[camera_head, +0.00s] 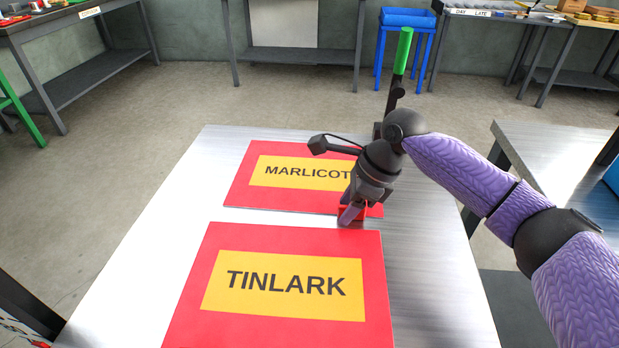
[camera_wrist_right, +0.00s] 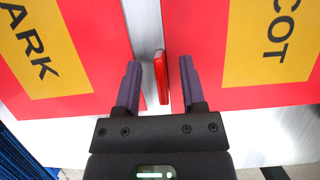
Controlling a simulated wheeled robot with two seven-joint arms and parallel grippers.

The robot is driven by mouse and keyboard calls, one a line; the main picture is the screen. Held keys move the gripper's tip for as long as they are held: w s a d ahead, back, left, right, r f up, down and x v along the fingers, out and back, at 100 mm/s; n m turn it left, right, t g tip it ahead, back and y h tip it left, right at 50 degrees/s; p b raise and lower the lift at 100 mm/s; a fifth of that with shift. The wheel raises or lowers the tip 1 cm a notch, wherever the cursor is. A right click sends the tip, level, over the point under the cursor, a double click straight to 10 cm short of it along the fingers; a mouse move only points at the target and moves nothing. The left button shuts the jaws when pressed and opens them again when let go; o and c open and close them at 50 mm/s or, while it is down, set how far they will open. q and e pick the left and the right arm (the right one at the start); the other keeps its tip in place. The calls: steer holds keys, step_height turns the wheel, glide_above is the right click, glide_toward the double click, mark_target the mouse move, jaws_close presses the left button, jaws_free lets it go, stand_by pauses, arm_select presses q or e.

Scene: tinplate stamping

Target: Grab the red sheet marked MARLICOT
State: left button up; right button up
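The red sheet marked MARLICOT (camera_head: 262,196), with a yellow label panel, lies flat at the far part of the metal table. It also shows at the right of the right wrist view (camera_wrist_right: 215,97). A small upright red piece (camera_wrist_right: 161,76) stands at its near edge; I cannot tell whether it is part of the sheet. My right gripper (camera_head: 350,214) is low over that near edge, right of the label's middle. In the right wrist view its fingers (camera_wrist_right: 158,85) are apart, one on each side of the red piece, with gaps. My left gripper is not in view.
A second red sheet marked TINLARK (camera_head: 285,240) lies nearer, a narrow strip of bare table (camera_head: 447,292) between the two. Another metal table (camera_head: 560,150) stands to the right. Workbenches and a blue stool (camera_head: 404,20) are along the back wall.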

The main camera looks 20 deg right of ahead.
jaws_close()
